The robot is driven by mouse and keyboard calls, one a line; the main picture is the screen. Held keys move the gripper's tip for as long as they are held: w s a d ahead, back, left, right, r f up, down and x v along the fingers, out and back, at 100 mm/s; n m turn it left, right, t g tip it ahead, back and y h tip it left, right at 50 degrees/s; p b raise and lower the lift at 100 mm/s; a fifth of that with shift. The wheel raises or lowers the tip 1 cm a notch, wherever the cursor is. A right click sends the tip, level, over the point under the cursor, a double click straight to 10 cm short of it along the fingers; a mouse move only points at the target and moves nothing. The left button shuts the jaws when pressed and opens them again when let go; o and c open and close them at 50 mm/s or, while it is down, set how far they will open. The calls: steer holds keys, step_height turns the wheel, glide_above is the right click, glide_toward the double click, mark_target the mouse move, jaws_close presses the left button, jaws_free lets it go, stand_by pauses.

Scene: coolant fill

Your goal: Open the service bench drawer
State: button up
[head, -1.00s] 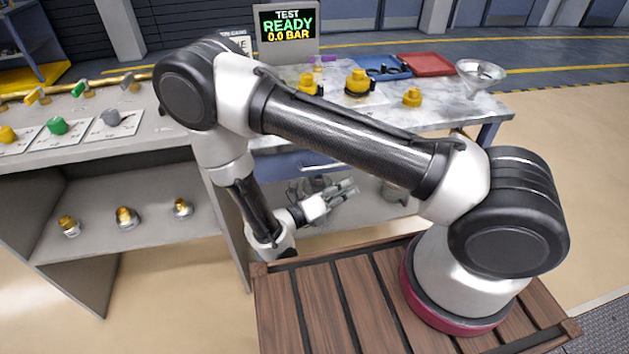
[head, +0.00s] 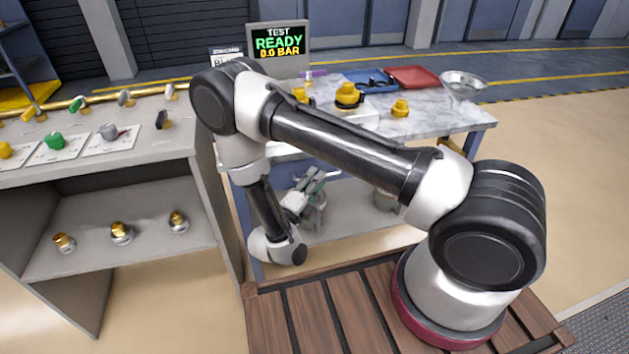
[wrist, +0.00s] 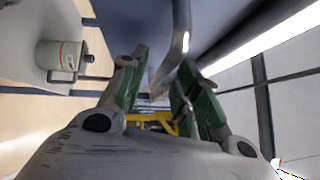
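The service bench (head: 440,118) has a marbled top and stands behind my arm in the head view. Its drawer front is mostly hidden there by my arm; the wrist view shows the blue-grey drawer front (wrist: 222,22) close by. A shiny metal bar handle (wrist: 181,42) stands off it and bends near my fingertips. My gripper (head: 316,180) is below the bench top, at the drawer's height. In the wrist view my gripper (wrist: 160,75) is open, with its green-padded fingers apart and the handle's bent end between or just beyond the tips. I cannot tell whether they touch.
A pale canister (wrist: 60,58) stands on the bench's lower shelf, left in the wrist view. A grey counter (head: 170,145) with valves stands left, close to my arm. A funnel (head: 462,86), red tray (head: 412,78) and yellow fittings (head: 348,95) sit on top.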

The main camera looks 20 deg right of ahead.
steer(key=shift+w+d, duration=0.15)
jaws_close()
